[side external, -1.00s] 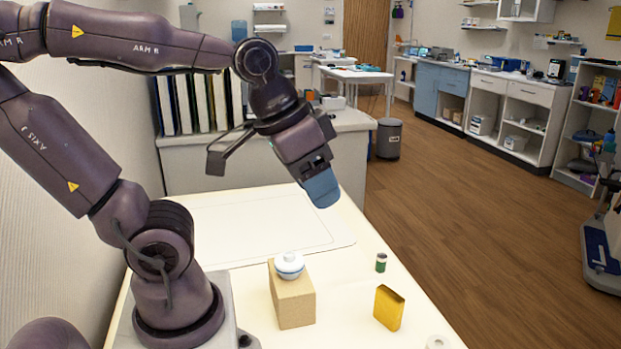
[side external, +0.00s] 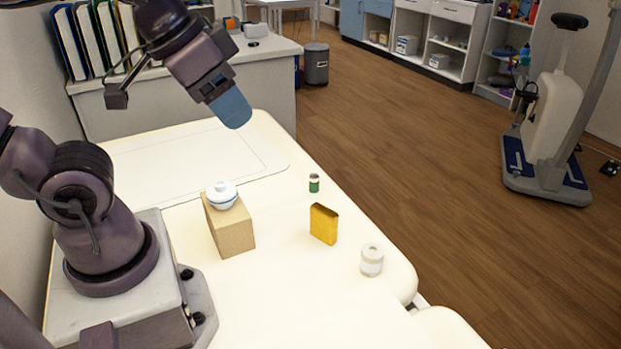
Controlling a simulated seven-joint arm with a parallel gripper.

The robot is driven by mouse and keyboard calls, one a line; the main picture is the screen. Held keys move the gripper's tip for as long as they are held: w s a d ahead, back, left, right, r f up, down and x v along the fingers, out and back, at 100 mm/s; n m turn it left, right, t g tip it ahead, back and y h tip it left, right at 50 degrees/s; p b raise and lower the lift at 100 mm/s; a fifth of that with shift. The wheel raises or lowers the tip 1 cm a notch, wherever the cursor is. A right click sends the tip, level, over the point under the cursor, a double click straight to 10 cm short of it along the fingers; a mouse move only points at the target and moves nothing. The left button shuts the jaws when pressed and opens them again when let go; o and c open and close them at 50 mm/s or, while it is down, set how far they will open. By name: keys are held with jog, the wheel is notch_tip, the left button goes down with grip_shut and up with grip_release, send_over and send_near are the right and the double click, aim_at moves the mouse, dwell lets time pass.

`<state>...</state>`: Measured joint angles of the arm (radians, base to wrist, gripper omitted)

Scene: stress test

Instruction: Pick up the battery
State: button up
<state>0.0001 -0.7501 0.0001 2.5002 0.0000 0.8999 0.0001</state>
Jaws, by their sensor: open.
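A lidded white-and-blue bowl (side external: 222,194) sits on a tan block (side external: 230,227) left of the battery. A yellow box (side external: 324,224) and a white jar (side external: 371,260) stand nearer the camera. A flat white mat (side external: 190,160) lies behind the block.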

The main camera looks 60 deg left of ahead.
dwell(0.4)
jog(key=shift+o, duration=0.6)
jog(key=shift+w, duration=0.1)
